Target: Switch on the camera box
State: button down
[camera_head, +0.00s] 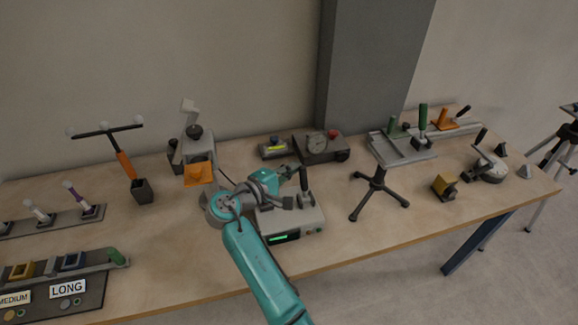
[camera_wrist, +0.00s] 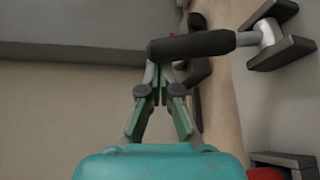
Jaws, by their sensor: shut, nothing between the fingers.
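A light grey box (camera_head: 296,226) with a lit green display, small buttons on its front and an upright black-handled lever (camera_head: 306,181) stands near the front edge of the table. No label marks it as the camera box, so I cannot be sure it is. My gripper (camera_head: 299,173) is above this box, beside the lever, with its fingertips partly hidden in the head view. In the wrist view my gripper (camera_wrist: 158,72) is shut and empty, its tips close to the end of the black handle (camera_wrist: 195,45). I cannot tell whether they touch.
Behind stand a dark box with a dial and red knob (camera_head: 320,146) and a small box with a yellow display (camera_head: 272,148). A black-legged stand (camera_head: 377,190) is to the right, an orange-fronted device (camera_head: 198,172) to the left. A grey column (camera_head: 370,65) rises behind the table.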

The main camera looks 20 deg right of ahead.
dwell(0.4)
jog(key=shift+s+r, duration=0.1)
jog(key=shift+s, duration=0.15)
jog(key=shift+s+r+m, duration=0.1)
jog(key=shift+s+m, duration=0.05)
jog(key=shift+m, duration=0.25)
jog(key=s+m+t+h, duration=0.1)
jog(key=s+m+h, duration=0.2)
jog(key=s+m, duration=0.3)
jog(key=shift+s+r+h, duration=0.3)
jog(key=shift+s, duration=0.45)
jog(key=shift+s+f, duration=0.1)
